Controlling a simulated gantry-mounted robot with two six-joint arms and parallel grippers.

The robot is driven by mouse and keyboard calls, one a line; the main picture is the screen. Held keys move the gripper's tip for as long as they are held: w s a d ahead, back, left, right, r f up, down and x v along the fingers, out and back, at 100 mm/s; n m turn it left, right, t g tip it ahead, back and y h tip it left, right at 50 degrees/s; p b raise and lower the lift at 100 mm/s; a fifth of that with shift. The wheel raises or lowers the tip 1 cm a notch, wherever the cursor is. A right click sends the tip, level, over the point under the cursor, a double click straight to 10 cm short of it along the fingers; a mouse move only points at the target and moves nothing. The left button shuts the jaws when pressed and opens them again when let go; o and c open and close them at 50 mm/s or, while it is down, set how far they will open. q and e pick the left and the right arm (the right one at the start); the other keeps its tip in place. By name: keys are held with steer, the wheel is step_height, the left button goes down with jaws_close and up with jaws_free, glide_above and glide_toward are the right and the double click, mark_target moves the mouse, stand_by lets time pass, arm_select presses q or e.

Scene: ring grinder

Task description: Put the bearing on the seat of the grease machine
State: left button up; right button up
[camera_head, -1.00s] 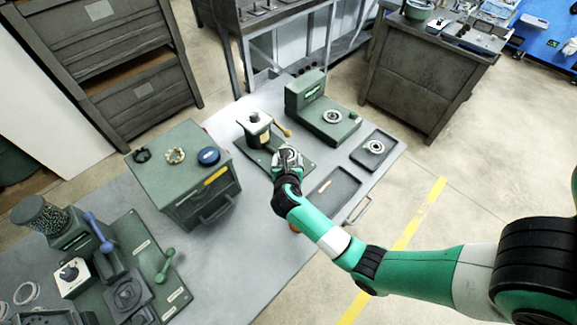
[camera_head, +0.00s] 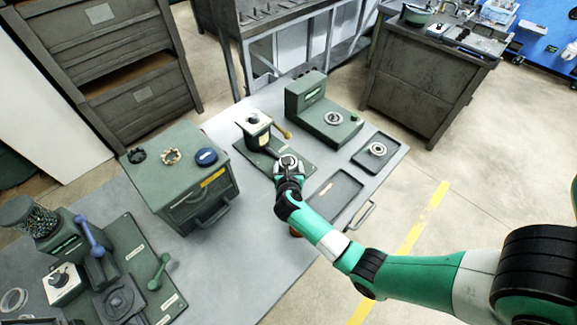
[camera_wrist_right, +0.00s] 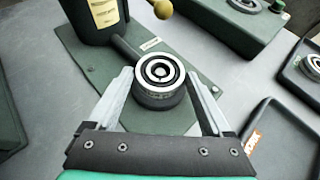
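The grease machine (camera_head: 257,130) has a dark body with a pale top, a yellow-knobbed lever and a green base plate (camera_wrist_right: 105,75). A silver bearing (camera_wrist_right: 160,69) lies flat on the round dark seat (camera_wrist_right: 160,98) at the front of that plate. The bearing also shows in the head view (camera_head: 288,160). My right gripper (camera_wrist_right: 161,75) is open, with one finger on each side of the bearing and seat. Narrow gaps seem to show between the fingers and the bearing. My left gripper is out of view.
A green device (camera_head: 318,110) with a ring on it stands behind right. A green cabinet (camera_head: 185,172) stands left, with bare table between.

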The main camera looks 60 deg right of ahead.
steer(key=shift+o, duration=0.9)
steer(key=shift+r, duration=0.15)
steer(key=shift+a+r, duration=0.15)
steer(key=shift+r, duration=0.05)
steer(key=p+v, duration=0.3)
steer(key=v, duration=0.8)
steer(key=shift+a+p, duration=0.3)
steer(key=shift+p, duration=0.05)
steer(key=shift+s, duration=0.1)
